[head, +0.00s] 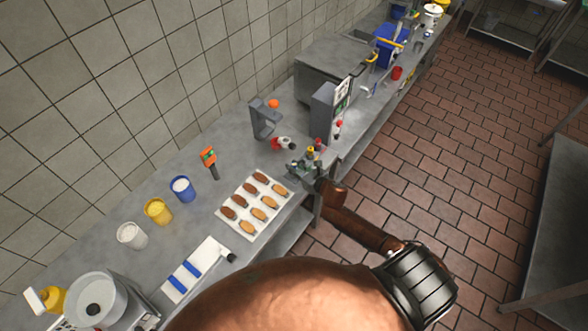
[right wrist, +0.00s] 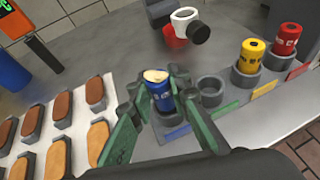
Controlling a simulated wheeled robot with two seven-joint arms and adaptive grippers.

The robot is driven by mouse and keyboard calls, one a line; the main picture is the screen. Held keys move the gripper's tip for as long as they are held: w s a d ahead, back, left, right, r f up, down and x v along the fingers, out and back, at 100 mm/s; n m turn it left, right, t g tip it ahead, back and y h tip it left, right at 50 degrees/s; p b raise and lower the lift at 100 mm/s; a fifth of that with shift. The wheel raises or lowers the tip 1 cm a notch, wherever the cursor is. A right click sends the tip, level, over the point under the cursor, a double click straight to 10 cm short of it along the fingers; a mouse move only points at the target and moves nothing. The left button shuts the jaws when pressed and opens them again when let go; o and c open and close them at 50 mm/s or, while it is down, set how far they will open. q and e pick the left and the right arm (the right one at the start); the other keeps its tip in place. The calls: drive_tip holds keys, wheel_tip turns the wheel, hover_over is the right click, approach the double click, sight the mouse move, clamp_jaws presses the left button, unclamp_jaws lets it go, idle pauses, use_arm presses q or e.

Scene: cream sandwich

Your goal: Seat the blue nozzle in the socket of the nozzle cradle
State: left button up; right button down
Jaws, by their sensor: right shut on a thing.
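My right gripper (right wrist: 158,92) is shut on the blue nozzle (right wrist: 161,98), which has a cream-coloured top. In the head view this gripper (head: 303,163) is at the counter's front edge, beside the bread tray. The nozzle cradle (right wrist: 240,100) has a row of round grey sockets with coloured labels. The blue nozzle is upright at the blue-labelled socket (right wrist: 173,121), at the near left end of the row. The fingers partly hide its lower end, so I cannot tell how deep it sits. My left gripper is not in view.
The green-labelled socket (right wrist: 210,88) is empty. A yellow nozzle (right wrist: 250,55) and a red nozzle (right wrist: 285,40) stand in the other sockets. The bread tray (right wrist: 60,155) lies left of the gripper. A grey stand (head: 266,120) and a red-and-white piece (head: 284,144) are behind the cradle.

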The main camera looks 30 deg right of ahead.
drive_tip(key=s+a+r, duration=0.3)
drive_tip(key=s+r, duration=0.8)
drive_tip(key=s, duration=0.3)
use_arm(q)
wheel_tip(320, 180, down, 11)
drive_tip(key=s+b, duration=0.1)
drive_tip(key=b, duration=1)
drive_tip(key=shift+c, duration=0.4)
use_arm(e)
drive_tip(key=s+a+m+h, duration=0.1)
drive_tip(key=s+a, duration=0.4)
drive_tip(key=a, duration=0.9)
drive_tip(key=shift+m+h, duration=0.3)
drive_tip(key=shift+h, duration=0.1)
